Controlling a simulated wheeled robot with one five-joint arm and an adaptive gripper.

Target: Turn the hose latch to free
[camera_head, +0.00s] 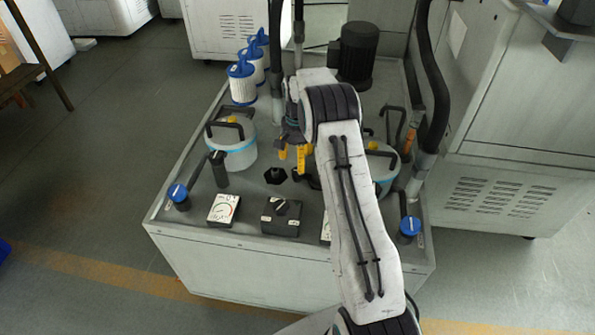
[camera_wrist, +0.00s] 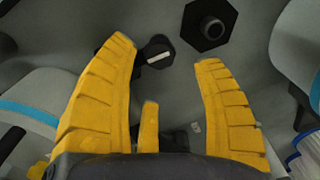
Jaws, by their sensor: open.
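What looks like the hose latch is a black turning piece (camera_wrist: 158,51) with a white bar, low on the grey tank top in the wrist view. Its bar lies slightly slanted. In the head view a black part (camera_head: 304,177) shows beside my arm, partly hidden; it appears to be the same piece. My gripper (camera_head: 293,153) has yellow fingers pointing down over the tank top. In the wrist view my gripper (camera_wrist: 168,52) is open and empty, with the black piece between the fingertips, nearer the left finger. Whether the left fingertip touches it I cannot tell.
A black hexagonal fitting (camera_head: 275,175) stands close beside the piece. Lidded canisters stand left (camera_head: 236,158) and right (camera_head: 385,180). A black box with a selector (camera_head: 280,225), a dial gauge (camera_head: 223,210) and blue knobs (camera_head: 178,194) line the tank's front; blue-topped filters (camera_head: 241,88) stand behind.

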